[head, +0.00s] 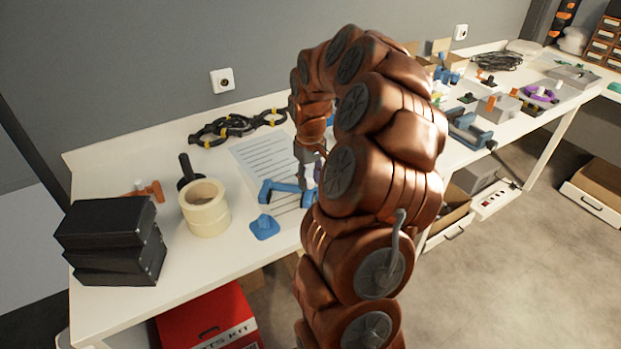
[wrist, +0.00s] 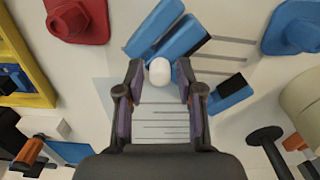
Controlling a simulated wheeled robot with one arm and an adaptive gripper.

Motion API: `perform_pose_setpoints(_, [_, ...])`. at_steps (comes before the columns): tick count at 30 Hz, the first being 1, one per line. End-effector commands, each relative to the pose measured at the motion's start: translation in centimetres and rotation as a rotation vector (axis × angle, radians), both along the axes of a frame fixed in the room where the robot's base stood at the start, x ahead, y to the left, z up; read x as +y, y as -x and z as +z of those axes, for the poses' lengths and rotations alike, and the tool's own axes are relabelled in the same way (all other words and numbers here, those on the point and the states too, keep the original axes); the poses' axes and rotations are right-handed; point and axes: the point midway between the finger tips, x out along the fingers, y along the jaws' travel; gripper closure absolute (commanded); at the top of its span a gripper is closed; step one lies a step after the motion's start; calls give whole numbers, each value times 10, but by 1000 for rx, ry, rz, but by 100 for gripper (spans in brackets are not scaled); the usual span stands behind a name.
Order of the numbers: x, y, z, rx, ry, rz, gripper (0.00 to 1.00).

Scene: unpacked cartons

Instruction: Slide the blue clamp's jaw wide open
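The blue clamp (head: 283,187) lies on a printed white sheet, left of my arm, in the head view. In the wrist view its blue bars (wrist: 180,40) lie just past my fingertips. A white rounded knob (wrist: 160,71) stands between the fingertips, with a small gap on each side. A blue and black block (wrist: 230,94) lies right of the fingers; I cannot tell if it is part of the clamp. My gripper (wrist: 159,82) is open, with nothing gripped. In the head view my arm hides part of the clamp.
Near the clamp are a blue piece (head: 265,227), cream tape rolls (head: 205,208), black boxes (head: 110,240) and an orange clamp (head: 146,191). The wrist view also shows a red piece (wrist: 78,18) and a yellow-edged item (wrist: 18,60).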

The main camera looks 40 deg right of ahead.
Motion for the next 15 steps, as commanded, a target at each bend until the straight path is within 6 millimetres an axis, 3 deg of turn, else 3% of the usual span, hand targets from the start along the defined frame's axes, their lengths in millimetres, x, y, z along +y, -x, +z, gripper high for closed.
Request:
perform_pose_setpoints(11, [-1, 0, 1, -2, 1, -1, 53])
perform_pose_setpoints(15, [-1, -1, 12, -5, 4, -2, 53])
